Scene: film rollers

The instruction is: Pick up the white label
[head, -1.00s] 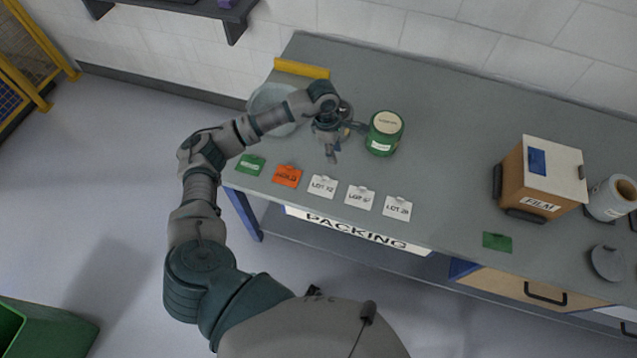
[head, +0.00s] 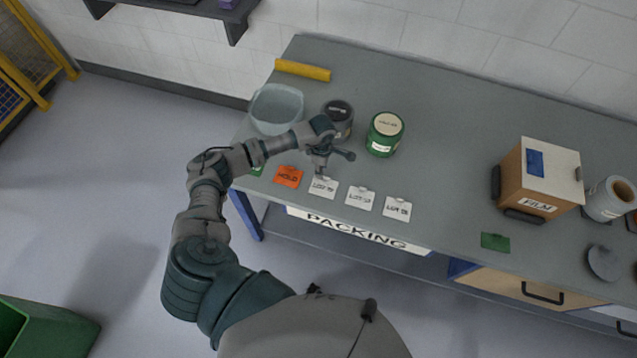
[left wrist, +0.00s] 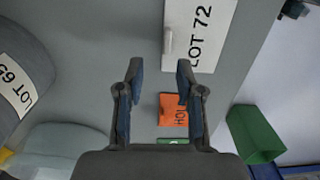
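Three white labels lie in a row near the bench's front edge: the LOT 72 label (head: 323,189), a middle one (head: 360,198) and a right one (head: 397,209). The LOT 72 label, with a small raised tab, also shows at the top of the left wrist view (left wrist: 200,35). My left gripper (head: 321,172) is just above and behind the LOT 72 label in the head view. In the left wrist view, its fingers (left wrist: 160,78) are apart with nothing between them, and the label lies beyond the right fingertip. My right gripper is out of view.
An orange HOLD label (head: 288,177) and a partly hidden green label (head: 257,170) lie left. A grey tin (head: 338,117), green tin (head: 384,134) and pale tub (head: 277,108) stand behind. A FILM box (head: 541,176) stands right. The bench between is clear.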

